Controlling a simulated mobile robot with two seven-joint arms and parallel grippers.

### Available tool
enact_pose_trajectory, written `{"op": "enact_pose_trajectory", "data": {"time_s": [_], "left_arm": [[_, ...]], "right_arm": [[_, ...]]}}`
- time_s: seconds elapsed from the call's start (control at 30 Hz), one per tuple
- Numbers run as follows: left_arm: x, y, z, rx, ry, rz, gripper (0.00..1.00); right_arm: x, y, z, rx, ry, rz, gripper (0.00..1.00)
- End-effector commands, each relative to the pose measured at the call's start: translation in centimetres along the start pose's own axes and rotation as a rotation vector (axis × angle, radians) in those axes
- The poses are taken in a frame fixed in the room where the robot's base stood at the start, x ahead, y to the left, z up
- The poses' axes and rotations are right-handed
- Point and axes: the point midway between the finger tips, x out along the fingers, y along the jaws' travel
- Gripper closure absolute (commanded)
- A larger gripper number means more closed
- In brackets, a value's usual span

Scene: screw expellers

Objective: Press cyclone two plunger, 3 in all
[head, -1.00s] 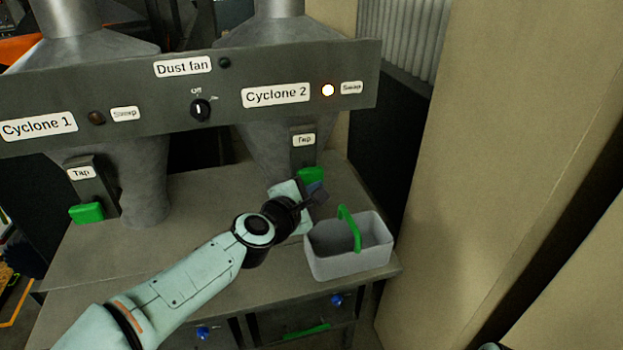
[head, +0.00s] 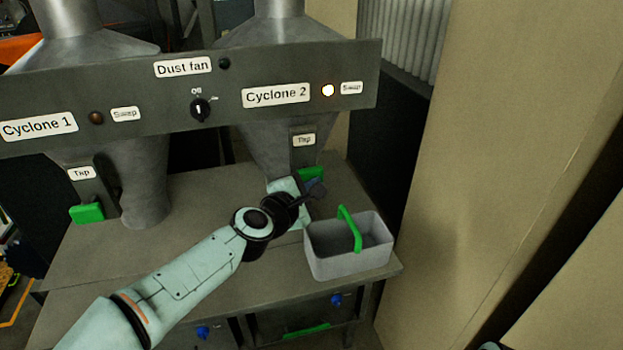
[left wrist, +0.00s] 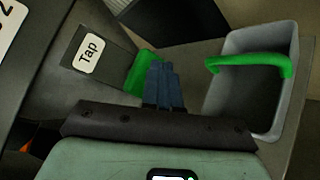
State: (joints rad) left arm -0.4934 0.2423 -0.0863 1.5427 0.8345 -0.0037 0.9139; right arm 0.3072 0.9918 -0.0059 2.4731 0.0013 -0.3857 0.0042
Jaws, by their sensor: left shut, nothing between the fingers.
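The green plunger of Cyclone 2 (head: 311,173) sits below the "Tap" label on the Cyclone 2 hopper. In the left wrist view the plunger (left wrist: 144,72) is right behind the blue fingertips. My left gripper (head: 316,187) is shut and empty, its fingertips at the plunger's near side. I cannot tell for sure whether they touch it. The left gripper also shows in the left wrist view (left wrist: 164,84). The Cyclone 2 lamp (head: 328,90) is lit, next to a "Swap" label. My right gripper is not in view.
A grey bin (head: 349,262) with a green handle stands on the bench just right of my left gripper. Cyclone 1 has its own green plunger (head: 87,213) at the left. The dust fan knob (head: 200,109) is on the panel. A beige wall (head: 490,150) closes off the right.

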Motion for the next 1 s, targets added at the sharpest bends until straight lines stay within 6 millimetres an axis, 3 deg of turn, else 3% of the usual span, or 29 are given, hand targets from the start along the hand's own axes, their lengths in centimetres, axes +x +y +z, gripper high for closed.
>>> {"op": "enact_pose_trajectory", "data": {"time_s": [1.0], "left_arm": [[0.89,0.62,-0.66,0.0,0.001,0.0,1.0]], "right_arm": [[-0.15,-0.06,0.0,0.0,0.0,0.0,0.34]]}}
